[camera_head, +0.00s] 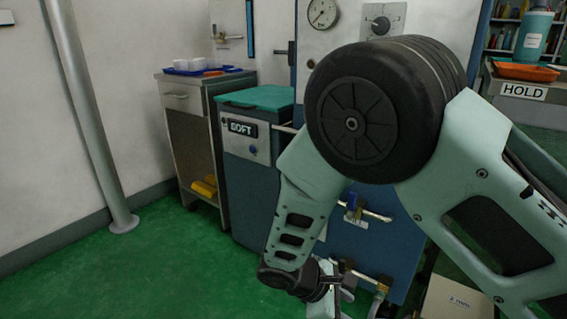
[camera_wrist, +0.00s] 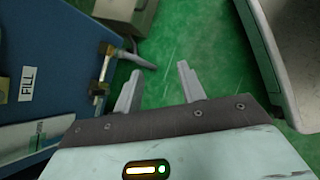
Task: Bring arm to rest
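My arm crosses the right half of the head view, with its large dark joint in front of the blue machine (camera_head: 365,235). My gripper (camera_wrist: 158,84) shows in the wrist view with its two pale fingers apart. Nothing is between them; green floor shows beyond. In the head view the gripper end hangs low at the bottom middle, and its fingers are hard to make out there. The blue machine also shows at the left of the wrist view (camera_wrist: 60,55), beside the fingers, with a "FILL" label and a brass fitting (camera_wrist: 106,62).
A blue bin with a teal lid (camera_head: 257,97), labelled "SOFT", and a grey cabinet (camera_head: 185,125) stand left of the machine. A pipe (camera_head: 85,110) runs down to the floor at left. A "HOLD" shelf (camera_head: 525,92) is at right. Green floor (camera_head: 130,275) is clear at lower left.

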